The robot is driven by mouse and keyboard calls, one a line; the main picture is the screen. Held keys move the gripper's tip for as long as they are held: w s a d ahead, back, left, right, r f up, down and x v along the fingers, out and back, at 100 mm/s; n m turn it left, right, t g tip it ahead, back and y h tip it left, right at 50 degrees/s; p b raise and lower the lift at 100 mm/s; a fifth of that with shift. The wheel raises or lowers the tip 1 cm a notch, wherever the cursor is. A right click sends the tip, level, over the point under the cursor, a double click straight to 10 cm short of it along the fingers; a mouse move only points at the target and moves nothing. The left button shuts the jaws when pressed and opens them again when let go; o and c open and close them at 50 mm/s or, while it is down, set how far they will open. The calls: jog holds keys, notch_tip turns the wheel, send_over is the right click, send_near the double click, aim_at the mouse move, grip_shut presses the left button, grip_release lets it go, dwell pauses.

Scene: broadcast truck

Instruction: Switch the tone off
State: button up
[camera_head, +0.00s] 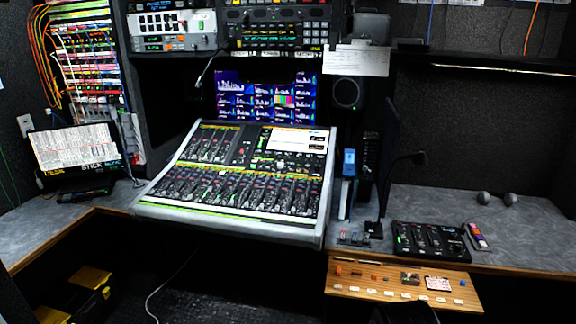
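A wooden control panel (390,281) juts out below the right desk. It carries small orange and dark controls, a pale printed card (438,284) and a row of white labels along its front. The tone switch cannot be told apart from the other controls at this size, and neither its label nor its position is readable. A large mixing console (240,178) with several faders and knobs stands tilted in the middle. My gripper is not clearly visible. A dark rounded shape (406,313) shows at the bottom edge in front of the panel, and I cannot tell what it is.
A small black mixer (430,241) sits on the right desk behind the panel, beside a gooseneck microphone (384,200). A monitor (265,98) stands behind the console. A laptop (78,150) is at left. The right desk's back is mostly clear.

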grip_shut()
dwell(0.3)
dwell(1.3)
